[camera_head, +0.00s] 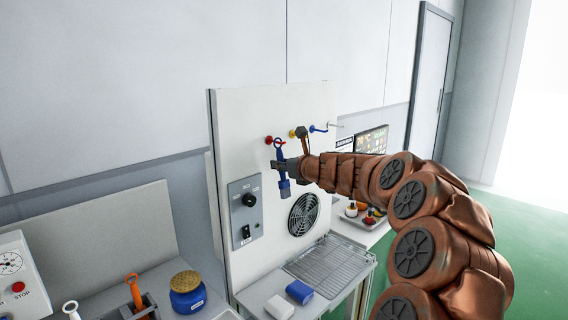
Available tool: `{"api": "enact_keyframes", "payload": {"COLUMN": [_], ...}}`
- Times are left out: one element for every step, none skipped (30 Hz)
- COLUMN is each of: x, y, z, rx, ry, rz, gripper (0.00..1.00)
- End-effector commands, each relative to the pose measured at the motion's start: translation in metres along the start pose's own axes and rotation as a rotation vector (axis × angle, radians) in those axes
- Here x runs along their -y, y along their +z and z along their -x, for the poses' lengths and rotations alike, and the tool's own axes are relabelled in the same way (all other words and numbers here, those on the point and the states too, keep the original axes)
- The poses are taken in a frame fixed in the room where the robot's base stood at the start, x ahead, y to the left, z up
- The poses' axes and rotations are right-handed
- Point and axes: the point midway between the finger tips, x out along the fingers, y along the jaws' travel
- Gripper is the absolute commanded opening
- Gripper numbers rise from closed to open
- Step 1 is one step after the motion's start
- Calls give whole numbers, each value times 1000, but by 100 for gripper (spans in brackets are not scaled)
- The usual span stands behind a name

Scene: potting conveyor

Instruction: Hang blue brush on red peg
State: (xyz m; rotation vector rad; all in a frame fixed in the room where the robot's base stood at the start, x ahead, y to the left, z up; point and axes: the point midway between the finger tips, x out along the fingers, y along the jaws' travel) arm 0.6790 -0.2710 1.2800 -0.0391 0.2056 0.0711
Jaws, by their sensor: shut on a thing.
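The blue brush (284,188) is upright in front of the white upright panel (240,130), with its loop at the top. My gripper (281,166) is shut on the brush below the loop and covers part of it. The red peg (268,140) sticks out of the panel just left of the loop. The loop and peg look very close in the picture. I cannot tell whether the loop is around the peg or in front of it.
A yellow peg (292,133), a blue peg (316,129) and a white peg (334,125) are to the right. A dark-headed tool (302,132) is by the yellow one.

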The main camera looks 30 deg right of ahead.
Motion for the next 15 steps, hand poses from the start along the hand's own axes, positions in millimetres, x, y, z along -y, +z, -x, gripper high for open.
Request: {"api": "enact_keyframes", "payload": {"x": [0, 0, 0, 0, 0, 0, 0, 0, 0, 0, 0, 0, 0, 0, 0], "y": [0, 0, 0, 0, 0, 0, 0, 0, 0, 0, 0, 0, 0, 0, 0], "z": [0, 0, 0, 0, 0, 0, 0, 0, 0, 0, 0, 0, 0, 0, 0], "rx": [0, 0, 0, 0, 0, 0, 0, 0, 0, 0, 0, 0, 0, 0, 0], "ry": [0, 0, 0, 0, 0, 0, 0, 0, 0, 0, 0, 0, 0, 0, 0], "rz": [0, 1, 0, 1, 1, 1, 1, 1, 1, 1, 1, 1, 1, 1, 1], "gripper": [0, 0, 0, 0, 0, 0, 0, 0, 0, 0, 0, 22, 25, 28, 32]}}
